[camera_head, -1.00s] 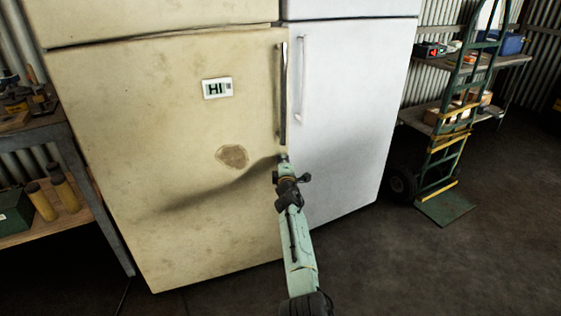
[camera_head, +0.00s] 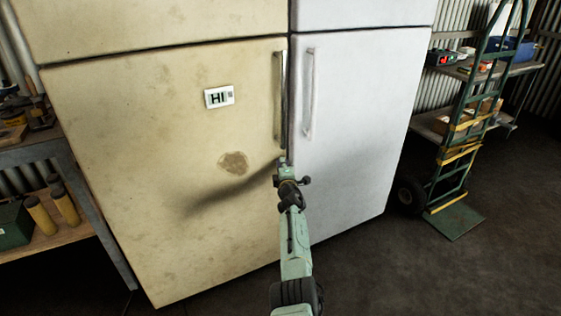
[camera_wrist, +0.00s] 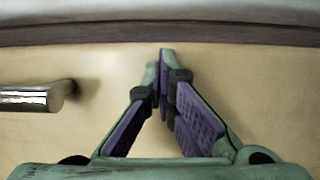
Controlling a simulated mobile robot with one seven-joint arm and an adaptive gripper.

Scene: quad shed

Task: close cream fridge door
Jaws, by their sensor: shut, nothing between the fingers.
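The cream fridge door (camera_head: 130,170) is the large lower panel at left in the head view. It looks flush, or nearly so, with its frame beside the white fridge (camera_head: 355,130). Its metal handle (camera_head: 279,95) runs upright near its right edge; the handle's end (camera_wrist: 32,97) shows at left in the wrist view. My gripper (camera_head: 282,162) is shut and empty, its tips at or very near the door's right edge, just below the handle. In the wrist view my gripper (camera_wrist: 163,60) points at the cream surface (camera_wrist: 240,80). Whether the tips touch it is unclear.
A workbench (camera_head: 75,160) with a green box (camera_head: 14,225) and yellow cylinders stands at left. A green hand truck (camera_head: 462,140) stands at right before shelves (camera_head: 515,65). The dark floor (camera_head: 400,275) is clear at front right.

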